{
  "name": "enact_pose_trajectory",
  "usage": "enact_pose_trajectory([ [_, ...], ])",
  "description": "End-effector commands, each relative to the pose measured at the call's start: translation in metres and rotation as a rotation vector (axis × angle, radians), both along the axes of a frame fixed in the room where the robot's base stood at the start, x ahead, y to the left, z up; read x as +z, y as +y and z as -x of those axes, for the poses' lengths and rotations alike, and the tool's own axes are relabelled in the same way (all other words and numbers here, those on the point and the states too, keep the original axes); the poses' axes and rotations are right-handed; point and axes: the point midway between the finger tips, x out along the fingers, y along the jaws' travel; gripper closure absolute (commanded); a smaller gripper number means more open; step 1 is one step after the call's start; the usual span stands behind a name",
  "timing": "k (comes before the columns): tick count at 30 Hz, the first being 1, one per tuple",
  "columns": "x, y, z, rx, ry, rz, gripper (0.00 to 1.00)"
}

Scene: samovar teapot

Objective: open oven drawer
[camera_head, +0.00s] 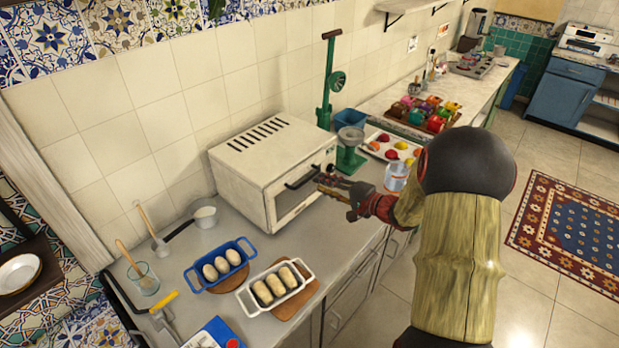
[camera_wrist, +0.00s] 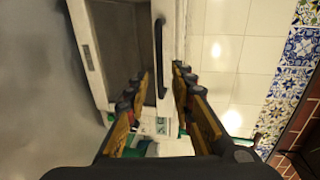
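The white oven (camera_head: 262,165) stands on the grey counter against the tiled wall, with its glass-fronted door (camera_head: 295,200) facing my arm. The door looks shut. Its dark bar handle (camera_head: 299,181) runs along the upper front, and the handle shows upright in the wrist view (camera_wrist: 158,45). My gripper (camera_head: 326,184) is at the oven's right front, close to the end of the handle. In the wrist view my gripper (camera_wrist: 160,78) is open, with the handle's lower end between its fingertips in the picture. I cannot tell whether they touch it.
A blue loaf tin (camera_head: 218,265) and a white loaf tin (camera_head: 273,288) stand in front of the oven's left part. A green press (camera_head: 328,85), a scale (camera_head: 350,150) and a clear bottle (camera_head: 396,178) are to its right. The floor beside the counter (camera_head: 375,325) is free.

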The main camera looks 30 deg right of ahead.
Motion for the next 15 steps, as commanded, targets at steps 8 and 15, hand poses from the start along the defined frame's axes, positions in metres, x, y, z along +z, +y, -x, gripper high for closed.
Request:
enact_pose_trajectory([
  [8,-0.01,0.016,-0.038,0.004,0.003,-0.002,0.76],
  [15,-0.015,0.023,-0.062,0.003,0.003,-0.002,0.76],
])
